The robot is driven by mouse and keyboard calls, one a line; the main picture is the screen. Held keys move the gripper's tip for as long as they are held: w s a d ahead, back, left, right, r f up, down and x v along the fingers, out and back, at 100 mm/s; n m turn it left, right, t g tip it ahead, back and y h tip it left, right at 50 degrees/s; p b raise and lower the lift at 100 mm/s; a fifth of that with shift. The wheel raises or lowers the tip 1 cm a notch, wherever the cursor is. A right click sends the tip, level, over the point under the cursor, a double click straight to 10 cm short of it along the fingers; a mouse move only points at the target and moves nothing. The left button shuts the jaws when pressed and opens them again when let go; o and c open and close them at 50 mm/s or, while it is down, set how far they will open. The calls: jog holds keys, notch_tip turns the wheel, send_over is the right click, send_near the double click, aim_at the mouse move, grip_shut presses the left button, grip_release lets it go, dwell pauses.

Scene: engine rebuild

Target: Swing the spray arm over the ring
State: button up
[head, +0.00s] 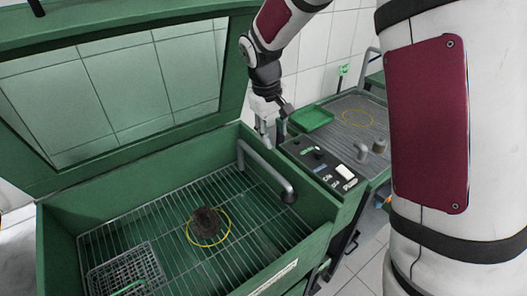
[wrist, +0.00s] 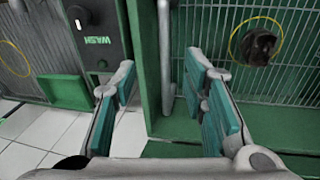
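The spray arm (head: 264,170) is a grey bent pipe at the right inside wall of the open green washer. Its bent end lies near the right rim, apart from the ring. A yellow ring (head: 222,238) is on the wire rack, with a dark brown part (head: 205,222) in it. Both the ring (wrist: 233,48) and the part (wrist: 259,47) show at upper right in the wrist view. My gripper (head: 268,128) is above the washer's back right corner. In the wrist view my gripper (wrist: 165,100) is open, with a grey upright pipe (wrist: 165,50) beyond the gap between its fingers.
The washer's glass lid (head: 120,85) stands raised at the back left. A wire basket (head: 125,268) sits on the rack's left. A control panel (head: 322,165) adjoins the right rim. Beyond are a green tray (head: 311,118) and a bench with another yellow ring (head: 357,110).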

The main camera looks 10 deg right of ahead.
send_near(274, 172)
jog(key=shift+g, duration=0.3)
jog(key=f, duration=0.3)
jog(key=d+f+p, duration=0.1)
jog(key=f, duration=0.2)
jog(key=w+f+p, duration=0.1)
jog(key=f, duration=0.2)
jog(key=shift+d, duration=0.3)
grip_shut()
